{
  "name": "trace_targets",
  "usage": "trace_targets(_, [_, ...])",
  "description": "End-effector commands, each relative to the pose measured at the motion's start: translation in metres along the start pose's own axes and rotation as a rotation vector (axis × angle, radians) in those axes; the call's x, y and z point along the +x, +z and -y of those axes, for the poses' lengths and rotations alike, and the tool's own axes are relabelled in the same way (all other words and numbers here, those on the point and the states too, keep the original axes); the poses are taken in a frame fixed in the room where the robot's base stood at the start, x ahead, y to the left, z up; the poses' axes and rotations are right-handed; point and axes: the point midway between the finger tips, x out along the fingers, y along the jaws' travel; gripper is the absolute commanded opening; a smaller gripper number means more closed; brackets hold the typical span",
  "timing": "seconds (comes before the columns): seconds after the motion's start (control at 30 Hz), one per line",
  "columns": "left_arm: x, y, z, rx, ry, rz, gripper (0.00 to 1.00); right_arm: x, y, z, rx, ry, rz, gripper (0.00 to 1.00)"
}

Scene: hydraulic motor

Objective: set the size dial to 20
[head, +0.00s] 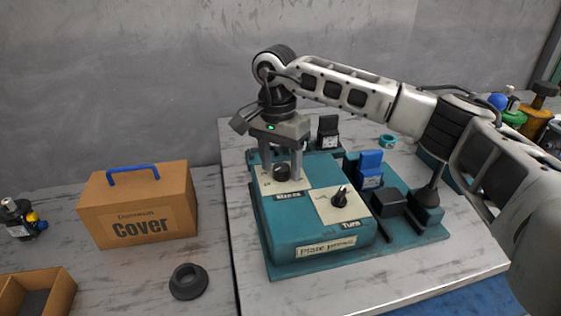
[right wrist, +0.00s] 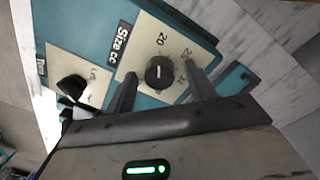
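The size dial (right wrist: 160,72) is a round black knob on a cream plate labelled "Size cc" (right wrist: 118,45). Its short white mark points up in the right wrist view, roughly towards the printed 20 (right wrist: 161,38); I cannot tell if it lines up exactly. Other numbers sit right of the dial. My right gripper (right wrist: 160,78) is open, with one finger on each side of the dial and visible gaps to it. In the head view my right gripper (head: 282,174) comes down over the dial from above. My left gripper is not in view.
The teal press (head: 312,225) also carries a black "Turn" knob (head: 339,198) close to the gripper. A blue block (head: 370,164) and black parts stand to its right.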

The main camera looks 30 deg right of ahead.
Motion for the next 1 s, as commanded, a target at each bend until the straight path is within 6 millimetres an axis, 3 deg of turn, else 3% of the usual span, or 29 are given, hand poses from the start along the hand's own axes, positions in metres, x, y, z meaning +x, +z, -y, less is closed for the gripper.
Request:
trace_targets(0.23, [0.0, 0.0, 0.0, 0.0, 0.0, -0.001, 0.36, -0.002, 0.0, 0.0, 0.001, 0.0, 0.0, 0.55])
trace_targets(0.37, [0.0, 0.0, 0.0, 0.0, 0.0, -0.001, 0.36, -0.017, 0.0, 0.001, 0.001, -0.002, 0.0, 0.55])
trace_targets(0.8, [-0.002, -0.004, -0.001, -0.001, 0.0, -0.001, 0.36, -0.12, 0.0, 0.001, 0.001, -0.002, -0.001, 0.55])
trace_targets(1.0, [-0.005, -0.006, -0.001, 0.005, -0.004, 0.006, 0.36, -0.151, 0.0, 0.0, 0.001, -0.001, -0.002, 0.55])
